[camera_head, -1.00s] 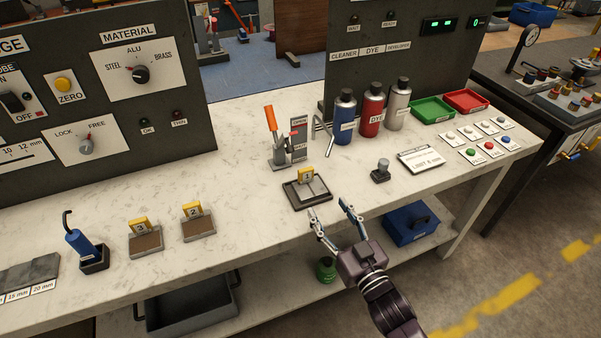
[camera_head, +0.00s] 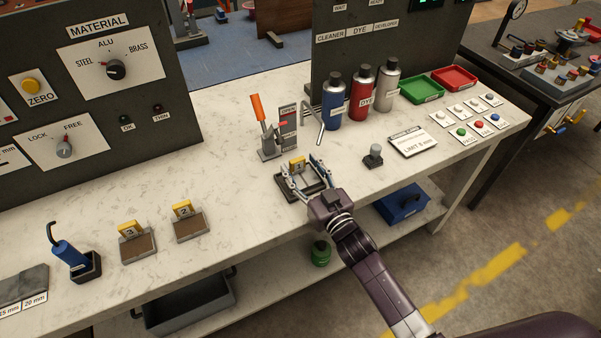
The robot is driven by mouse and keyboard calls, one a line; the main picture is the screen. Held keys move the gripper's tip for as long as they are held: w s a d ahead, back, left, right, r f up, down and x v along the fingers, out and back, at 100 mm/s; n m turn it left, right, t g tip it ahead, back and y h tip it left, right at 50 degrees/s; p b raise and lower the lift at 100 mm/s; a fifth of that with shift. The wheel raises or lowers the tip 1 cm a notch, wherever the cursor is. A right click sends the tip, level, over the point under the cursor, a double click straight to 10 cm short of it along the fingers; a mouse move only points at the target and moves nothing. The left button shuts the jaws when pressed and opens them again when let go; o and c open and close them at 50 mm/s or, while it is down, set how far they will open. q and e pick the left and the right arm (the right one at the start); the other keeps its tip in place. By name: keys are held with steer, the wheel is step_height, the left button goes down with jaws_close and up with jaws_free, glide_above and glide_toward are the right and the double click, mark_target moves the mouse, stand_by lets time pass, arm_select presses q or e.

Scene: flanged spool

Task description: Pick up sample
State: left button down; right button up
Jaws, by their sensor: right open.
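The sample with the yellow tag 1 (camera_head: 297,164) sits in a small dark tray (camera_head: 281,184) near the bench's front edge. My right gripper (camera_head: 299,170) is open over this tray, with one finger on each side of the sample. I cannot tell whether the fingers touch it. Two other samples, with yellow tags 2 (camera_head: 191,226) and 3 (camera_head: 138,246), stand on the bench to the left. My left gripper is not in view.
A lever device with an orange handle (camera_head: 258,108) stands just behind the tray. Blue (camera_head: 332,103), red (camera_head: 360,97) and silver (camera_head: 386,83) bottles stand behind right. A small grey knob (camera_head: 374,155) is right of the tray. The bench between tray and tag 2 is clear.

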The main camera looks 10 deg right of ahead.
steer(key=shift+w, duration=0.15)
jaws_close()
steer(key=shift+r, duration=0.15)
stand_by(0.4)
